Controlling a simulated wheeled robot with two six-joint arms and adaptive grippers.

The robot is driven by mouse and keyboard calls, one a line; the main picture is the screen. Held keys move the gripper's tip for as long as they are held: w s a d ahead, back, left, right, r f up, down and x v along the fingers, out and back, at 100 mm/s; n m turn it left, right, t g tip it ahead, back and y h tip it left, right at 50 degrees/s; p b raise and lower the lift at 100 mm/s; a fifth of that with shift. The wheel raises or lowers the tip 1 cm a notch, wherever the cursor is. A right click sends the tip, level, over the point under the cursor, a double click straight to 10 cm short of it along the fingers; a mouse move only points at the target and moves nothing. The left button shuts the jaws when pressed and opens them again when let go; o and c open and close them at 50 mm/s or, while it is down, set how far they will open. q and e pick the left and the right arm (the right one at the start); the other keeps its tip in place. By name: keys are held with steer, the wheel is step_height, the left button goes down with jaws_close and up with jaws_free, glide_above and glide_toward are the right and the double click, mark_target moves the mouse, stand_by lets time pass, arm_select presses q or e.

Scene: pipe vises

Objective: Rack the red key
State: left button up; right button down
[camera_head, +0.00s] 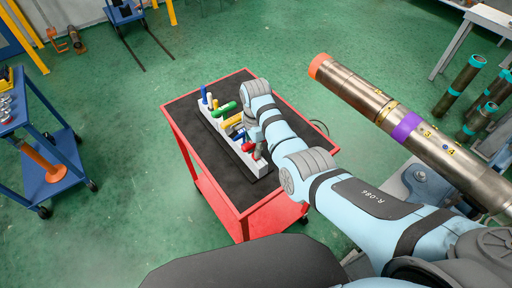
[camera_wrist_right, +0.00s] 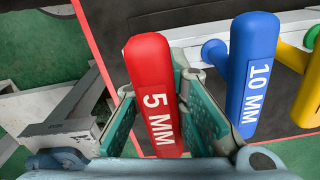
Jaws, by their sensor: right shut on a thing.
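The red key (camera_wrist_right: 150,85), marked 5 MM, stands between the two green-padded fingers of my right gripper (camera_wrist_right: 160,110) in the wrist view, and the gripper is shut on it. In the head view the red key (camera_head: 247,146) shows small at the near end of the white rack (camera_head: 222,134). My right gripper (camera_head: 258,148) is there too, partly hidden by my wrist. The key's lower end is hidden, so I cannot tell whether it sits in the rack. A blue key (camera_wrist_right: 252,75), marked 10 MM, is just right of it. My left gripper is not in view.
The rack holds blue, green (camera_head: 224,109) and yellow keys close together on the black-topped red cart (camera_head: 180,140). A yellow key (camera_wrist_right: 308,90) is at the wrist view's right edge. A large pipe (camera_head: 370,97) lies at right. A blue cart (camera_head: 60,178) stands left.

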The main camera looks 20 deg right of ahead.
steer(key=shift+f+b, duration=0.35)
steer(key=shift+f, duration=0.2)
steer(key=shift+s, duration=0.1)
stand_by(0.9)
steer(key=c, duration=1.5)
jaws_free()
steer(key=shift+c, duration=0.2)
step_height(320, 180, up, 7)
steer(key=shift+r, duration=0.2)
